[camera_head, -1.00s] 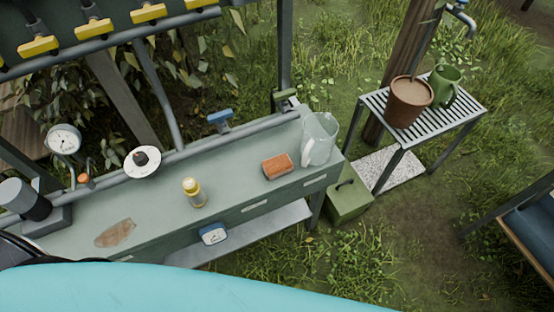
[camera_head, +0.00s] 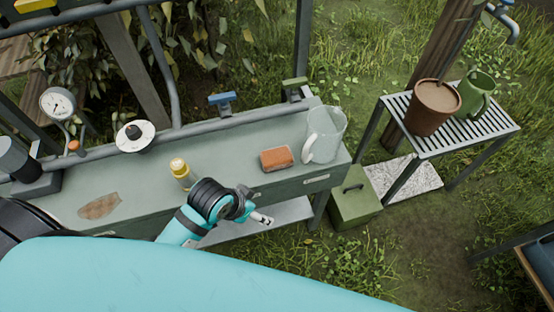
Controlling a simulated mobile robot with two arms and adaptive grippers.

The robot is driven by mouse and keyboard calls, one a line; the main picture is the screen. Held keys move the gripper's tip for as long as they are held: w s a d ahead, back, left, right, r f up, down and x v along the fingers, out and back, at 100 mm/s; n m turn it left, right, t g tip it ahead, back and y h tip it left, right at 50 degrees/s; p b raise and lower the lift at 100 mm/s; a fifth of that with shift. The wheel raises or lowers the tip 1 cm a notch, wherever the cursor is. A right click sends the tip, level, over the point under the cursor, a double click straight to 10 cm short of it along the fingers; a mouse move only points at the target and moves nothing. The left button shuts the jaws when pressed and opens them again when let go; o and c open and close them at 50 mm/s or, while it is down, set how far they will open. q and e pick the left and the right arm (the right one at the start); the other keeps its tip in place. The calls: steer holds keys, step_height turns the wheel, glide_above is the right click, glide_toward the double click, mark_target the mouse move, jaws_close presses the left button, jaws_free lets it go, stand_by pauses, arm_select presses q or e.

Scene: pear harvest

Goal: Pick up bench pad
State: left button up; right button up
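An orange-brown block-like pad (camera_head: 277,159) lies flat on the green workbench (camera_head: 235,150), left of a clear jug; it looks like the bench pad. My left gripper (camera_head: 264,219) is in front of the bench's front edge, below and slightly left of the pad in the picture, and apart from it. Its fingers are small and partly turned away, so I cannot tell whether they are open or shut. I see nothing held in it. My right gripper is not in view. A dark blue cushion (camera_head: 541,263) on a seat is cut off at the right edge.
The clear jug (camera_head: 325,134) stands at the bench's right end, close to the pad. A yellow-capped bottle (camera_head: 182,172) stands left, near my arm. A slatted table (camera_head: 470,137) holds a brown pot (camera_head: 432,108) and green pitcher (camera_head: 476,95). A green box (camera_head: 354,199) sits on the ground.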

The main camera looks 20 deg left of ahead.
arm_select(q)
steer(key=w+d+r+m+h, duration=0.2)
steer(key=w+d+r+m, duration=0.15)
steer(key=w, duration=0.25)
steer(key=m+g, duration=0.1)
steer(key=m, duration=0.2)
glide_toward(276, 155)
steer(key=s+d+r, duration=0.2)
steer(key=d, duration=0.1)
steer(key=w+a+r, duration=0.1)
steer(key=a+r, duration=0.3)
steer(key=a, duration=0.1)
steer(key=shift+m+g+y, duration=0.25)
steer(key=shift+g+y, duration=0.05)
steer(key=shift+g, duration=0.2)
steer(key=x, duration=1.1)
steer(key=shift+w+d, duration=0.1)
steer(key=shift+w, duration=0.2)
steer(key=x, duration=0.5)
steer(key=shift+d+r, duration=0.15)
steer(key=shift+d, duration=0.1)
steer(key=shift+w+f, duration=0.1)
steer(key=shift+f, duration=0.15)
steer(key=shift+f+p, duration=0.2)
steer(key=shift+p, duration=0.15)
steer(key=c, duration=1.1)
